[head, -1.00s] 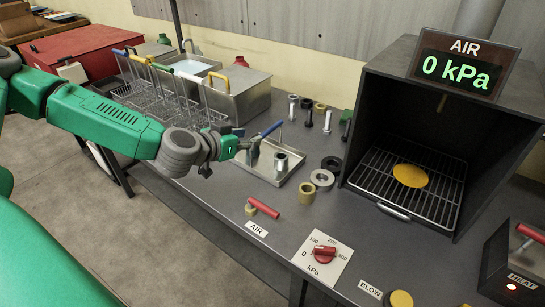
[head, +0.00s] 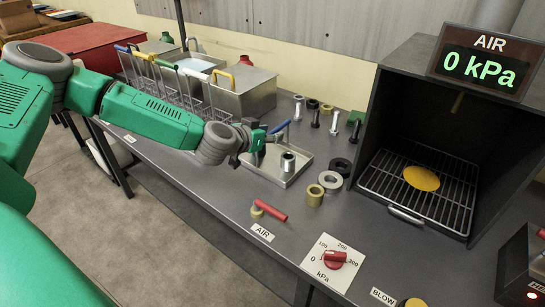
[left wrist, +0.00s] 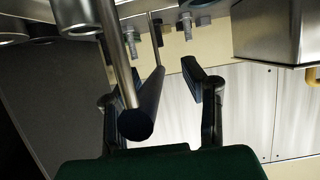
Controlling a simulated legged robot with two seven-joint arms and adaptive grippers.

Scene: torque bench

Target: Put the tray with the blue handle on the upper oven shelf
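The flat metal tray (head: 262,170) lies on the bench, with its blue handle (head: 280,127) raised at the back left. A metal cylinder (head: 288,160) stands on it. My left gripper (head: 266,138) is at the handle, above the tray's left side. In the left wrist view the dark handle grip (left wrist: 137,122) lies between the two spread fingers, nearer the left one; the gripper (left wrist: 152,92) looks open. The oven (head: 395,110) is at the right, open at the front. One wire shelf (head: 450,205) shows inside, bearing a yellow disc (head: 421,178). My right gripper is out of view.
Wire baskets (head: 165,85) with coloured handles stand left of the tray. A red-handled tool (head: 271,210) and a red dial (head: 335,259) are in front. A heater box (head: 522,265) is at the right.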

